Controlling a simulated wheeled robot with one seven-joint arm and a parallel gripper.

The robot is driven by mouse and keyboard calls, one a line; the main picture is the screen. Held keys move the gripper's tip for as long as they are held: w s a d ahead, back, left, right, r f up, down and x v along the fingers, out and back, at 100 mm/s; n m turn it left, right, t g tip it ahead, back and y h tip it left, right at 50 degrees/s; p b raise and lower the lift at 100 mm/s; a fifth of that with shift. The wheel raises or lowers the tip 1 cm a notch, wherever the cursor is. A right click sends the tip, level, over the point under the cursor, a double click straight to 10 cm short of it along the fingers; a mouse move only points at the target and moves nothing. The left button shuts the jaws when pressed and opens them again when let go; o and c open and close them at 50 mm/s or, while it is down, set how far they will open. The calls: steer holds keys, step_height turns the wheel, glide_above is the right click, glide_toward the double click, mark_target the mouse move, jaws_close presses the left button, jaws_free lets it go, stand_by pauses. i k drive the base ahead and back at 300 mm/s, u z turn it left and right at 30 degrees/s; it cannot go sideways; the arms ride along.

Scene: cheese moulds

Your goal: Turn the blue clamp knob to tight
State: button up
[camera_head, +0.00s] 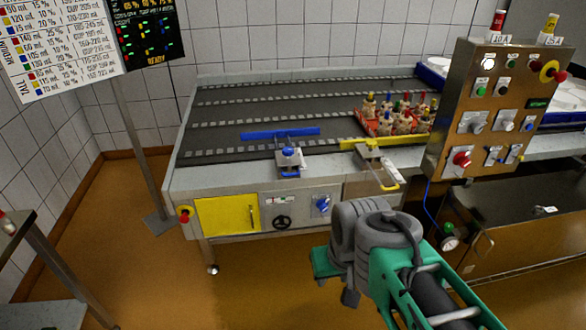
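A blue knob (289,152) sits on top of a small grey metal clamp block (290,168) at the front edge of the conveyor table. The clamp is beside a long blue guide bar (280,134) lying over the dark belt. Which way the knob is turned is too small to tell. A second blue knob (322,204) is on the table's front panel, below and to the right. My green and grey arm reaches in from the lower right and is apart from the clamp. I cannot make out any gripper fingers.
A yellow guide bar (352,143) with its own clamp (374,160) is to the right, near a red tray (367,122) of several small items. A steel control cabinet (490,105) stands at the right. Floor at the front left is clear.

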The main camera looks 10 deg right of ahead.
mark_target(288, 151)
steer(key=u, duration=0.9)
steer(key=i, duration=1.1)
steer(key=z, duration=0.75)
steer(key=i, duration=0.75)
steer(key=z, duration=0.75)
